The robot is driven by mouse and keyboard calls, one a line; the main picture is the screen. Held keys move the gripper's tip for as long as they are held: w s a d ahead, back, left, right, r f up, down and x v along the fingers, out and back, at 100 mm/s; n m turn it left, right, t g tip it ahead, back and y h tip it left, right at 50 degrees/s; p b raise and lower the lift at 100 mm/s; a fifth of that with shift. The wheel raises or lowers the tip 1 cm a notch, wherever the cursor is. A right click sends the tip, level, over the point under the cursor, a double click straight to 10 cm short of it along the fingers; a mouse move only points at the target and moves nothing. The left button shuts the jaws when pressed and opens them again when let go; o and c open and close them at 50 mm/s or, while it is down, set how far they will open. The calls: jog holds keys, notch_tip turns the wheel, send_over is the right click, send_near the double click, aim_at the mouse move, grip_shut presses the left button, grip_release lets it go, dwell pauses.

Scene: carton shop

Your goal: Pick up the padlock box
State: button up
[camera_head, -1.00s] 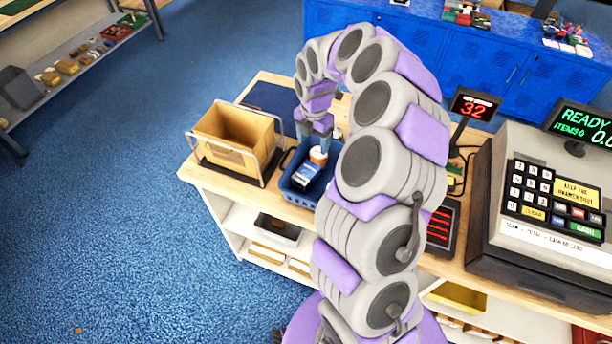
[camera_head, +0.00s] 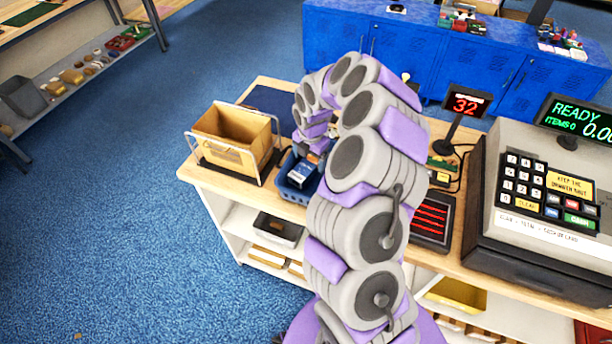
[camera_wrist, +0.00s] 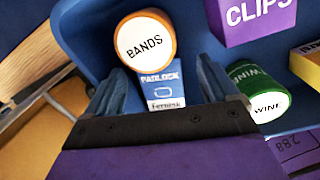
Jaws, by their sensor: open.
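The padlock box (camera_wrist: 162,92) is blue and white and stands in a blue basket (camera_wrist: 84,32) in the wrist view. Its top end lies between the two fingers of my gripper (camera_wrist: 160,92), which is open, with a finger on each side. I cannot tell whether the fingers touch it. An orange and white tub marked BANDS (camera_wrist: 146,40) is right beside the box, at its far end. In the head view a blue and white box (camera_head: 303,172) shows in the blue basket (camera_head: 291,193), below my gripper, whose fingers are hidden by my arm.
In the wrist view a purple CLIPS box (camera_wrist: 250,18), a green WINE tub (camera_wrist: 258,92) and a yellow box (camera_wrist: 308,62) lie to the right. In the head view a tan bin in a wire frame (camera_head: 232,140) stands left of the basket, and a cash register (camera_head: 545,205) stands right.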

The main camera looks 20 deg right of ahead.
aim_at(306, 165)
jog(key=shift+g, duration=0.6)
jog(key=s+f, duration=0.1)
jog(key=f, duration=0.1)
jog(key=s+f, duration=0.1)
jog(key=s, duration=0.1)
jog(key=shift+a+f, duration=0.15)
jog(key=shift+f, duration=0.2)
jog(key=shift+o, duration=1.4)
jog(key=shift+s+d, duration=0.15)
jog(key=shift+d, duration=0.05)
jog(key=shift+a+f, duration=0.15)
jog(key=shift+a, duration=0.1)
jog(key=c, duration=0.5)
jog(key=shift+w+f, duration=0.45)
jog(key=shift+f, duration=0.05)
jog(key=shift+c, duration=0.4)
jog(key=shift+w+r, duration=0.1)
jog(key=shift+r, duration=0.05)
jog(key=shift+c, duration=0.8)
jog(key=shift+w+a+r, duration=0.2)
jog(key=shift+w+a, duration=0.05)
jog(key=c, duration=0.3)
jog(key=shift+w+a, duration=0.1)
jog(key=shift+w, duration=0.65)
jog(key=c, duration=0.4)
jog(key=shift+w+r, duration=0.2)
jog(key=shift+r, duration=0.05)
jog(key=shift+c, duration=0.3)
